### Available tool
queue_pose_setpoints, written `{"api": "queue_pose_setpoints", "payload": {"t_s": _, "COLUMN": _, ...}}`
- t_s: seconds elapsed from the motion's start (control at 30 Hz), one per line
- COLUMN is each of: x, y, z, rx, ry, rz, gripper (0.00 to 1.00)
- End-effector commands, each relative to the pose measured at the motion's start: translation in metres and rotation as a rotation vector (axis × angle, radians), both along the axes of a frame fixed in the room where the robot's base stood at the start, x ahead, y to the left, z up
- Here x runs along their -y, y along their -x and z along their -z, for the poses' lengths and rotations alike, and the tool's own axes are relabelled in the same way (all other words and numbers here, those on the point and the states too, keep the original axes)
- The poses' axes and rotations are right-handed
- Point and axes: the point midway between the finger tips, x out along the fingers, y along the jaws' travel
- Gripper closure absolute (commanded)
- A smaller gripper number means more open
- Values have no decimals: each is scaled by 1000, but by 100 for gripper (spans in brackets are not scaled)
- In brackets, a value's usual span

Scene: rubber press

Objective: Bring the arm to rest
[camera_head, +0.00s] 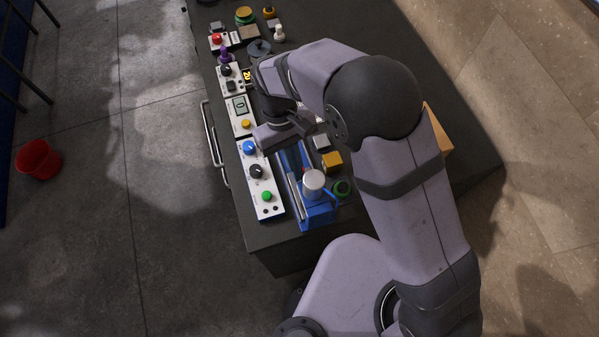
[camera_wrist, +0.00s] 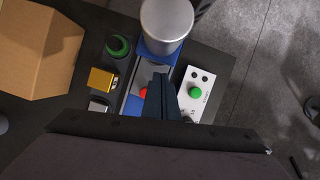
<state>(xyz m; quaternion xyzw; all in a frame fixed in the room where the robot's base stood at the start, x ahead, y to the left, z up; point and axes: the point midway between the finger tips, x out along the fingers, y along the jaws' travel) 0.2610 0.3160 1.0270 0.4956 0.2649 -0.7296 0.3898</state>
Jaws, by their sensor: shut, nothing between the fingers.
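My arm reaches over the dark table (camera_head: 262,237) from the lower right in the head view. In the wrist view my gripper (camera_wrist: 160,78) is shut, its two dark fingers together with nothing between them. The fingers hang above the blue press, between its red part (camera_wrist: 143,92) and the white control panel with a green button (camera_wrist: 196,91). The blue press (camera_head: 318,212) carries a silver cylinder (camera_head: 313,182), which also shows at the top of the wrist view (camera_wrist: 167,22). In the head view the fingertips are hard to make out, and my wrist hides part of the table.
White control panels with blue, black and green knobs (camera_head: 258,178) line the table's left edge. A yellow block (camera_head: 332,161) and a green ring (camera_head: 342,188) lie right of the press. A cardboard box (camera_wrist: 38,47) stands beyond them. A red bucket (camera_head: 38,159) is on the floor.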

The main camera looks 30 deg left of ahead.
Motion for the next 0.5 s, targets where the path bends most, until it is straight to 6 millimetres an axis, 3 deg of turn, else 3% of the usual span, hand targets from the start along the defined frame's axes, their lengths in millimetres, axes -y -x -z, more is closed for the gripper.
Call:
{"api": "queue_pose_setpoints", "payload": {"t_s": 0.03, "x": -2, "y": -2, "z": -11, "rx": 0, "ry": 0, "rz": 0, "gripper": 100}}
{"api": "queue_pose_setpoints", "payload": {"t_s": 0.2, "x": -8, "y": -5, "z": -25, "rx": 1, "ry": -2, "rz": 0, "gripper": 100}}
{"api": "queue_pose_setpoints", "payload": {"t_s": 0.5, "x": -11, "y": -8, "z": -31, "rx": 2, "ry": -2, "rz": 0, "gripper": 100}}
